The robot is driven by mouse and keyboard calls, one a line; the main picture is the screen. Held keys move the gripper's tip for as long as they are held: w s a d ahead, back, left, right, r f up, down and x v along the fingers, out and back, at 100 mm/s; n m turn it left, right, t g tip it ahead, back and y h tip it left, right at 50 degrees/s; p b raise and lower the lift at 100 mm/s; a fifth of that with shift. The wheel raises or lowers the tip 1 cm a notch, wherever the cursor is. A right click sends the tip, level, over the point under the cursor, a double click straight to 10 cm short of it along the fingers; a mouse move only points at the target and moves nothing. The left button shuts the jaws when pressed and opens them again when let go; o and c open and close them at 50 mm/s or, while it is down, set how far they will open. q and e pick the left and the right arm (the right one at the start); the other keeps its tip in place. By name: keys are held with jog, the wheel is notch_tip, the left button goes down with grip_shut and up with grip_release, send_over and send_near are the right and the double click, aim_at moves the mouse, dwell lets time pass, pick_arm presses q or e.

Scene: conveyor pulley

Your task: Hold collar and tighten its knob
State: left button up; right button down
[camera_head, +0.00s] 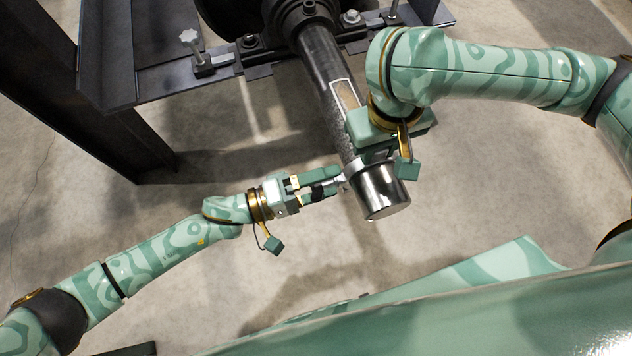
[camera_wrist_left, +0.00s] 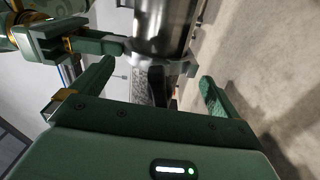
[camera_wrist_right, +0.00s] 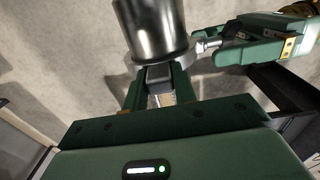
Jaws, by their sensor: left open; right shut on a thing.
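The collar (camera_head: 360,170) is a grey metal ring around the shaft, just behind its bright cylindrical end (camera_head: 386,192). My right gripper (camera_head: 371,158) is shut on the collar from above; the collar also shows between its fingers in the right wrist view (camera_wrist_right: 180,68).
The dark shaft (camera_head: 325,65) runs back to a bearing housing (camera_head: 300,14) on a steel frame (camera_head: 160,80). The concrete floor around the shaft's free end is clear.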

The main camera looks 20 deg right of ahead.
pick_arm(q)
jog(key=shift+a, duration=0.1)
jog(key=a, duration=0.6)
jog(key=shift+a, duration=0.4)
dwell(0.7)
